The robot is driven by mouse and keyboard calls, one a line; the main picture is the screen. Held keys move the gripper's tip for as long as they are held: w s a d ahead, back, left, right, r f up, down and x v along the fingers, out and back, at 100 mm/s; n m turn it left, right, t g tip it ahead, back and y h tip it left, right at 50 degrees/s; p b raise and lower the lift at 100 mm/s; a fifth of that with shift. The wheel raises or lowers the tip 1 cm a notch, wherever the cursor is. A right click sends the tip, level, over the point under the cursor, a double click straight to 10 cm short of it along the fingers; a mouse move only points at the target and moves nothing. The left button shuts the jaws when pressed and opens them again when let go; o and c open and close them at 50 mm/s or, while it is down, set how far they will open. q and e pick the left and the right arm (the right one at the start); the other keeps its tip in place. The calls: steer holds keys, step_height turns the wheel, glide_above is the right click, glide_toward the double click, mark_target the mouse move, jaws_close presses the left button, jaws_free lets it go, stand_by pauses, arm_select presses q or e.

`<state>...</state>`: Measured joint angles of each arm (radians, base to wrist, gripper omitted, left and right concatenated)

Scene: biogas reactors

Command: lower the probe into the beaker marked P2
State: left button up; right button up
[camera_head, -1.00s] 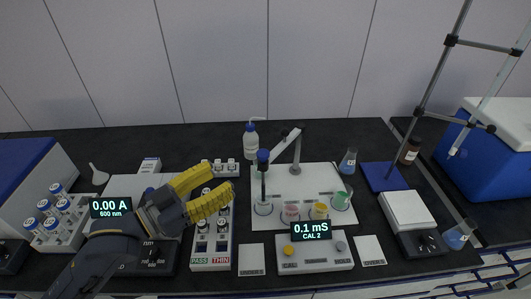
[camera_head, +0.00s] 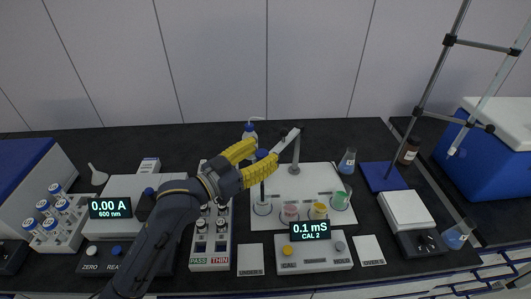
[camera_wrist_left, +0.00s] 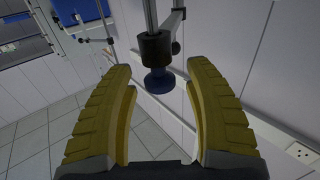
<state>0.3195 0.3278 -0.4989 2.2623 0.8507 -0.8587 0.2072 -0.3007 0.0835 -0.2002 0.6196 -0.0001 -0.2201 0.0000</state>
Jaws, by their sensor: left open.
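The probe (camera_head: 262,188) hangs upright from a white jointed holder arm (camera_head: 287,143), above or in the leftmost clear beaker (camera_head: 262,209); I cannot tell how deep its tip is. Pink (camera_head: 290,213), yellow (camera_head: 319,211) and green (camera_head: 340,201) beakers stand to its right. Their markings are too small to read, so I cannot tell which is P2. My left gripper (camera_head: 264,157) is open, its yellow fingers around the probe's top. In the left wrist view the blue knob (camera_wrist_left: 158,82) and black collar (camera_wrist_left: 155,47) show between the spread fingertips. My right gripper is not in view.
The beakers stand on a white board (camera_head: 317,176). A meter (camera_head: 312,255) reading 0.1 mS CAL 2 is in front. A white bottle (camera_head: 249,133) stands close behind the gripper. A vial rack (camera_head: 211,250) lies left, and a blue-based stand (camera_head: 380,177) right.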

arm_select(q)
steer(key=shift+w+d, duration=0.1)
steer(key=shift+w, duration=0.05)
jaws_close()
stand_by(0.4)
